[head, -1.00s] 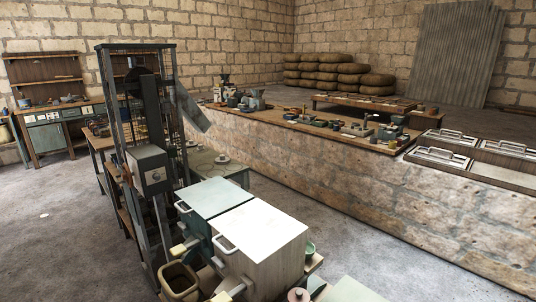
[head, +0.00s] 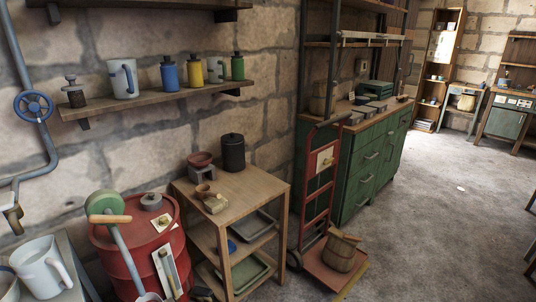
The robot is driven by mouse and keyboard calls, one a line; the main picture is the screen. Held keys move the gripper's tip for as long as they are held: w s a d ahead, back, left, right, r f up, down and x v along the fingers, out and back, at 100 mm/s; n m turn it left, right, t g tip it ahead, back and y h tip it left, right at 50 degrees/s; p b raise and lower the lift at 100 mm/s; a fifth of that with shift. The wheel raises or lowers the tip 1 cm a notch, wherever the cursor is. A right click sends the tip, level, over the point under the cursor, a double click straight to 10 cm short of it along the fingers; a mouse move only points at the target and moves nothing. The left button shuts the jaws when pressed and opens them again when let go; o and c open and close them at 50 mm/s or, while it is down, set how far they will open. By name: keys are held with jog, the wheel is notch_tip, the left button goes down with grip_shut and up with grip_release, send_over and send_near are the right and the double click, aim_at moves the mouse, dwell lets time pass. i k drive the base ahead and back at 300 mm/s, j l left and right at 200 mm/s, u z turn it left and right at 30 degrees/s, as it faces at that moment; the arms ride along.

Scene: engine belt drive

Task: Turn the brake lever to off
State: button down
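I cannot make out a brake lever or an engine belt drive in the head view. A red drum (head: 140,236) stands at the lower left, with a green round part (head: 103,203) and a wooden handle (head: 108,219) on a pale rod in front of it. A pale plate with a slotted strip (head: 168,272) is on the drum's side. A red hand truck (head: 309,190) further right carries a pale plate with a small knob (head: 326,160). I cannot tell what these fittings do. My gripper is not in view.
A wooden shelf table (head: 250,186) stands between the drum and the hand truck. A green cabinet (head: 370,165) stands behind the truck. A blue valve wheel (head: 33,106) sits on the wall pipe. The floor at the right (head: 440,220) is mostly clear.

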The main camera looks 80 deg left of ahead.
aim_at(327, 162)
jog(key=u, duration=1.75)
jog(key=i, duration=0.1)
jog(key=i+l, duration=0.15)
jog(key=i, duration=0.3)
jog(key=i+l, duration=0.2)
jog(key=i, duration=0.25)
jog(key=i+l, duration=0.15)
jog(key=i, duration=0.3)
jog(key=i+l, duration=0.2)
jog(key=i, duration=0.25)
jog(key=i+l, duration=0.15)
jog(key=i, duration=0.3)
jog(key=i+l, duration=0.2)
jog(key=i, duration=0.3)
